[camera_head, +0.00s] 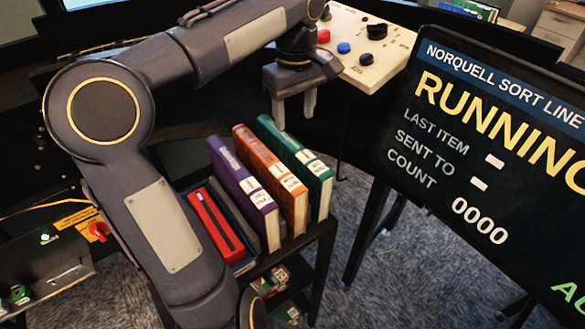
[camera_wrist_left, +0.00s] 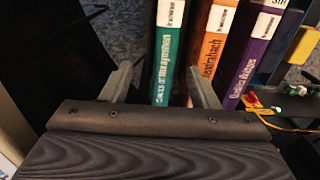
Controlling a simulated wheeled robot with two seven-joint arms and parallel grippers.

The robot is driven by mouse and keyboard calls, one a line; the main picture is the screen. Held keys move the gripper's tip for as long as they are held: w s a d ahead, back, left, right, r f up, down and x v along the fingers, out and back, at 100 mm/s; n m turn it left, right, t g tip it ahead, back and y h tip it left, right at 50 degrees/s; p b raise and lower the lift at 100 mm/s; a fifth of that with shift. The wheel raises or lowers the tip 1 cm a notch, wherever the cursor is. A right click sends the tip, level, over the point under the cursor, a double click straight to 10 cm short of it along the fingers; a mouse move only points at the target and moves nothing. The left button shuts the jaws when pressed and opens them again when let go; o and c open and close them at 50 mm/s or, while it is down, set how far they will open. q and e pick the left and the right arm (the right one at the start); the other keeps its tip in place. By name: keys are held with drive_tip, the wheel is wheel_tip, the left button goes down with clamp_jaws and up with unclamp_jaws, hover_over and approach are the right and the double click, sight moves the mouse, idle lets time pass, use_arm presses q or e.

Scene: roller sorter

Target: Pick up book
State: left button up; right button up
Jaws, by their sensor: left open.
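Three upright books stand side by side on a small dark shelf unit (camera_head: 321,240) in the head view: purple (camera_head: 240,190), orange (camera_head: 268,172) and green (camera_head: 293,160). Their spines have white labels. My left gripper (camera_head: 295,112) is open and empty, fingers pointing down, close to the green book's far upper end. In the left wrist view, the green book (camera_wrist_left: 168,60) shows between the fingertips of the gripper (camera_wrist_left: 162,76). The orange book (camera_wrist_left: 211,45) is partly behind the right finger; the purple book (camera_wrist_left: 248,55) is further right. I cannot tell whether a finger touches a book.
A red item (camera_head: 213,228) lies left of the purple book. A large display (camera_head: 490,140) reading "RUNNING" and count 0000 stands at right. A pale control panel (camera_head: 362,52) with buttons is behind the gripper. Grey carpet (camera_head: 350,200) is open between shelf and display.

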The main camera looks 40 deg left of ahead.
sight(292, 142)
use_arm(q)
drive_tip(key=f, duration=0.4)
drive_tip(key=s+f, duration=0.1)
drive_tip(key=f, duration=0.2)
drive_tip(key=shift+w+f, duration=0.1)
drive_tip(key=shift+f, duration=0.4)
clamp_jaws()
drive_tip(key=shift+r, duration=0.1)
idle(0.9)
